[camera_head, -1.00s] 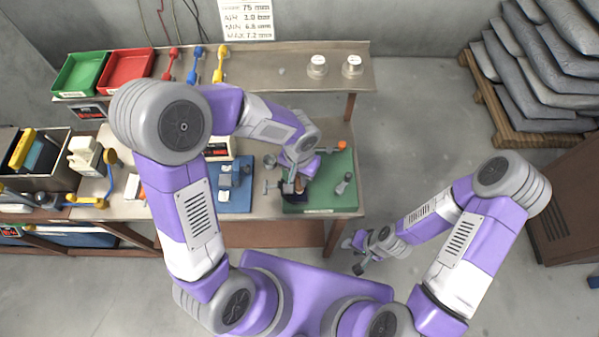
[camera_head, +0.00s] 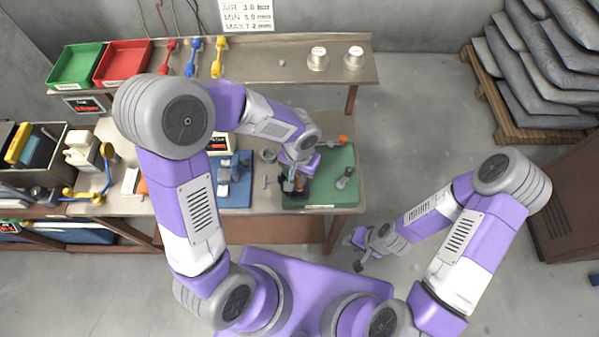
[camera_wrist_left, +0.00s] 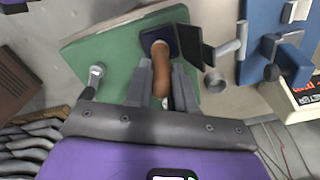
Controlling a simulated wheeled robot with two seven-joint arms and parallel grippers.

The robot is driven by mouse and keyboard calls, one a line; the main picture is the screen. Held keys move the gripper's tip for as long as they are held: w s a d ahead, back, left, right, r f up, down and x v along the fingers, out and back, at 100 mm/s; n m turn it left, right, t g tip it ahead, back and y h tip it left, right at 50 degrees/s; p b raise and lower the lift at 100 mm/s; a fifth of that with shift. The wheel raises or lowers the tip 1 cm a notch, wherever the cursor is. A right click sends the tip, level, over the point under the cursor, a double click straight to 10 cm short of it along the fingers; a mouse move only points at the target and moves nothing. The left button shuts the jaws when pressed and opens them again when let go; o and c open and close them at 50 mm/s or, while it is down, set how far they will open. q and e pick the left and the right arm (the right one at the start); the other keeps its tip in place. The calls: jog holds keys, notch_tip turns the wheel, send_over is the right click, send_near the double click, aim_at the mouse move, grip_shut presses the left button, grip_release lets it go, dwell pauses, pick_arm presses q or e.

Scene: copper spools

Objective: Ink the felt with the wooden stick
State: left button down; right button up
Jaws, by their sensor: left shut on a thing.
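My left gripper (camera_head: 294,188) is low over the green board (camera_head: 318,203) on the bench. In the left wrist view its fingers (camera_wrist_left: 160,90) are shut on the brown wooden stick (camera_wrist_left: 161,72). The stick's pale far end is over the dark blue felt pad (camera_wrist_left: 172,31); whether it touches the pad I cannot tell. A black flap, perhaps the lid (camera_wrist_left: 195,46), stands beside the pad. In the head view the arm hides most of the pad. My right gripper (camera_head: 354,254) is empty in front of the bench, its fingers apart.
A grey upright fitting (camera_head: 345,178) stands on the board's right part. A small grey cup (camera_head: 269,155) and a blue board with a fixture (camera_head: 235,190) are to the left. A shelf with green (camera_head: 76,65) and red trays (camera_head: 122,63) runs behind.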

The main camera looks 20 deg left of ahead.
pick_arm(q)
jog(key=shift+f+b, duration=0.6)
jog(key=shift+b, duration=0.15)
dwell(1.6)
jog(key=shift+r+p, duration=2.55)
jog(key=shift+r, duration=1.05)
jog(key=shift+f, duration=0.1)
